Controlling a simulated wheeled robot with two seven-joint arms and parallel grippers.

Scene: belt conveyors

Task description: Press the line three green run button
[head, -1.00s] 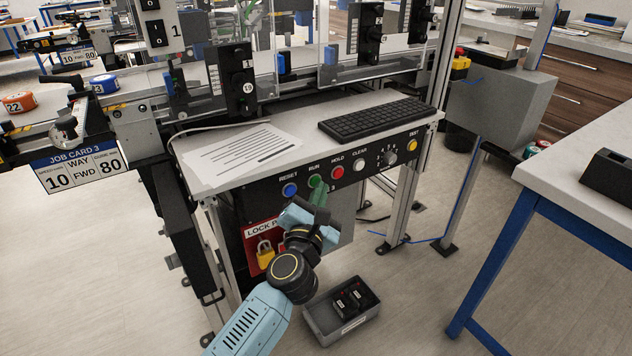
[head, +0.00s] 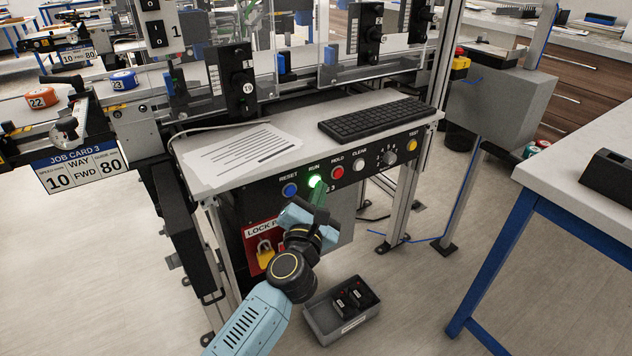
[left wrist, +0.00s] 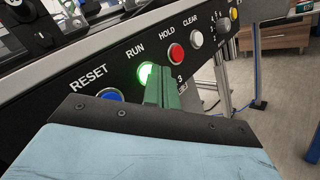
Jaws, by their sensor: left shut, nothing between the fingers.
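The green run button (head: 315,181) is lit bright on the black control panel under the shelf, between the blue reset button (head: 290,190) and the red hold button (head: 337,173). A "3" shows on the panel below it. My left gripper (head: 319,193) is shut and empty, its green fingertips at the run button's lower right edge. In the left wrist view the lit run button (left wrist: 146,74) shows just beside the fingertips (left wrist: 163,86), which cover part of it. I cannot tell whether they touch. My right gripper is not in view.
The white clear button (head: 359,165), a selector knob (head: 388,158) and the yellow test button (head: 411,145) are farther right. A keyboard (head: 377,121) and paper lie on the shelf above. A grey bin (head: 318,318) stands on the floor below.

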